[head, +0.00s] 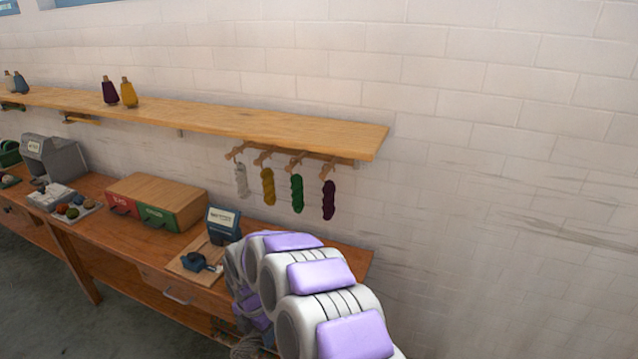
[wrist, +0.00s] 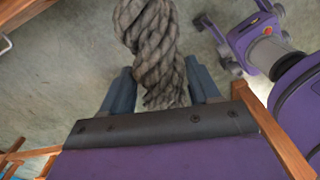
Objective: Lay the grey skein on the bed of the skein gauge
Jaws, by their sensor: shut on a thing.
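My gripper (wrist: 160,88) is shut on the grey skein (wrist: 152,45), a thick twisted hank held between the two blue-grey fingers, over the concrete floor in the wrist view. In the head view the grey skein (head: 246,347) shows low at the bottom, below the bench front, beside my arm; the fingers are hidden there. A blue device with a pale label (head: 223,224) stands on the bench, with a dark cradle (head: 203,262) on a wooden board in front of it. This looks like the skein gauge, but its label is too small to read. The cradle looks empty.
The wooden bench (head: 110,235) runs along the wall. A red and green drawer box (head: 157,200) stands left of the blue device. Above, white, mustard, green (head: 297,193) and purple skeins hang from pegs under a shelf (head: 250,130). A grey machine (head: 52,157) stands farther left.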

